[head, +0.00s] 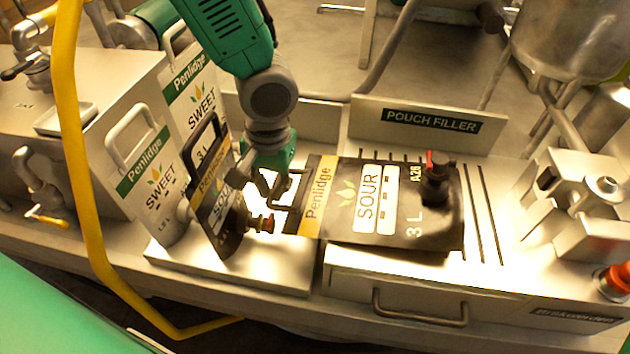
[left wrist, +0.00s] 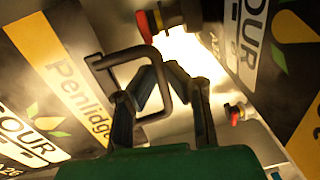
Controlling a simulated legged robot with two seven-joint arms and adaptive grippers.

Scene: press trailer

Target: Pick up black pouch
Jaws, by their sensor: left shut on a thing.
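A black pouch (head: 436,219) with a yellow Penlidge band and a white SOUR label lies flat on the filler bench, its black and red spout facing up. Its black handle is at its left end; the pouch's band and handle also show at left in the left wrist view (left wrist: 62,75). My left gripper (head: 273,187) reaches down to this handle and is shut on it; the fingers (left wrist: 163,72) meet around the handle bar in the left wrist view. A second black SOUR pouch (head: 211,205) stands tilted just left of the gripper. My right gripper is out of view.
White and green SWEET pouches (head: 146,190) stand left of the second black pouch. The POUCH FILLER sign (head: 432,120) rises behind the bench. A yellow hose (head: 78,150) runs down at left. A metal clamp fixture (head: 590,205) stands at right.

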